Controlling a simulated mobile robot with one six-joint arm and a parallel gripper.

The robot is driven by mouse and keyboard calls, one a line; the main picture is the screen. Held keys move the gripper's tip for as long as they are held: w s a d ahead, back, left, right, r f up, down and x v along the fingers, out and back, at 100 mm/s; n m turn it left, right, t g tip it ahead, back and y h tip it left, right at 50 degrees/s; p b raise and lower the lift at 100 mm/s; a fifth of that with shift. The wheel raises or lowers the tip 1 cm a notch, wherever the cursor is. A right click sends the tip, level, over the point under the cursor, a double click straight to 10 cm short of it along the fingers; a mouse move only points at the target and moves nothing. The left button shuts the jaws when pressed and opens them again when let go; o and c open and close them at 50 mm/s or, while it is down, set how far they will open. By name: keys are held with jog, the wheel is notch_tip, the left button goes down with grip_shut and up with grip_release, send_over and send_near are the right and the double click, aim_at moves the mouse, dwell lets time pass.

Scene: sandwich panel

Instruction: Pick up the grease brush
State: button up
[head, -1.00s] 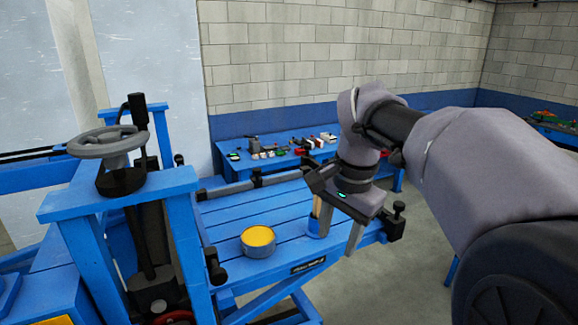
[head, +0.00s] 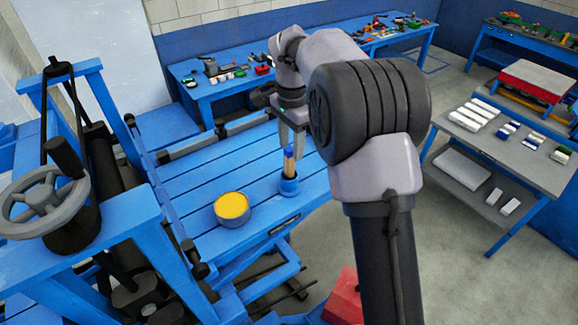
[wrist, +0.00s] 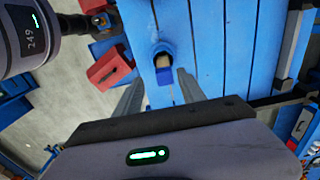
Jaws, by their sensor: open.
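My gripper (head: 291,148) is open and empty, just behind and above the brush in the head view. In the wrist view, the brush (wrist: 164,73) shows between the two fingers of my gripper (wrist: 159,78), apart from both. The cup (wrist: 161,48) lies just beyond it there. The brush's lower end is hidden in the cup.
An open tin of yellow grease (head: 232,207) stands left of the cup. A grey handwheel (head: 45,205) on a blue frame is at the left. A red box (head: 345,295) is on the floor. A bench with small parts (head: 200,95) stands behind.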

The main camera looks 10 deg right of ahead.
aim_at(289, 147)
jog(key=f, duration=0.1)
jog(key=w+f, duration=0.1)
jog(key=shift+w+f, duration=0.2)
jog(key=shift+f, duration=0.15)
jog(key=shift+s+a+f+p, duration=0.1)
jog(key=shift+s+f+p, duration=0.3)
jog(key=shift+f, duration=0.25)
jog(key=shift+s+a+f+p, duration=0.1)
jog(key=shift+s+f+p, duration=0.25)
jog(key=shift+f, duration=0.25)
jog(key=shift+w+f, duration=0.35)
jog(key=shift+f, duration=0.5)
jog(key=shift+w+f, duration=0.1)
jog(key=shift+w, duration=0.15)
jog(key=shift+s+r, duration=0.2)
jog(key=shift+s, duration=0.15)
jog(key=c, duration=0.8)
grip_shut()
jog(key=shift+w+f, duration=0.1)
jog(key=shift+w, duration=0.05)
